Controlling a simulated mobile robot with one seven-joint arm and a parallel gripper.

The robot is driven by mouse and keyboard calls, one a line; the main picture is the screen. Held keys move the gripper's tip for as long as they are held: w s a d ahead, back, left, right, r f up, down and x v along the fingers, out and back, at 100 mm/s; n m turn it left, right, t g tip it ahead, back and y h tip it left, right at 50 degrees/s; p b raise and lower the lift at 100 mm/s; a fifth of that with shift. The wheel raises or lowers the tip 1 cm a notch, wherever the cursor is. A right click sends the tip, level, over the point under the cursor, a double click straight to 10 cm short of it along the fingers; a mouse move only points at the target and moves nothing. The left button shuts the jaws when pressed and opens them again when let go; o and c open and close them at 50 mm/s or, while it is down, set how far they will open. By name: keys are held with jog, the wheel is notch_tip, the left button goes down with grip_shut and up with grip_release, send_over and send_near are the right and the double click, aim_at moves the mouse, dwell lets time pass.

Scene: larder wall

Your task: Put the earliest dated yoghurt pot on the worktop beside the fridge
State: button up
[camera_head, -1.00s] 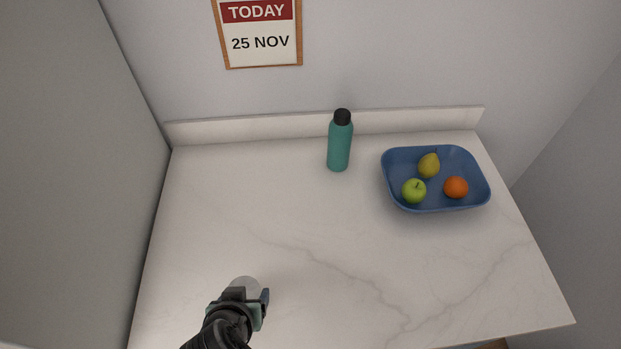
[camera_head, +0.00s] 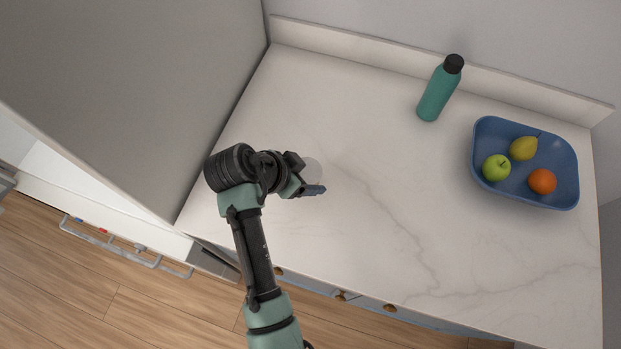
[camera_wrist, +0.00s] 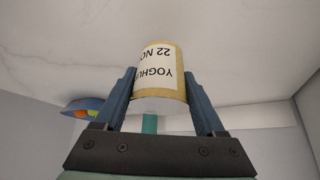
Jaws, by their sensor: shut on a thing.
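The yoghurt pot (camera_wrist: 160,75) is between my fingers in the wrist view. It has a tan and white side label that reads upside down as YOGHURT, 22 NO, with the end cut off. In the head view only its pale round top (camera_head: 314,168) shows beside my gripper (camera_head: 308,183). My gripper is shut on the pot, over the left part of the pale marble worktop (camera_head: 350,250). I cannot tell whether the pot touches the worktop. The tall grey panel (camera_head: 140,80), seemingly the fridge's side, stands to the left of it.
A teal bottle (camera_head: 438,92) stands near the back edge. A blue bowl (camera_head: 530,199) with a pear, a green apple and an orange stands at the right. The worktop between my gripper and these is clear. An open door with rails (camera_head: 120,245) is at lower left.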

jog(key=shift+f, duration=2.55)
jog(key=shift+f, duration=0.1)
jog(key=o, duration=1.5)
jog(key=shift+c, duration=0.2)
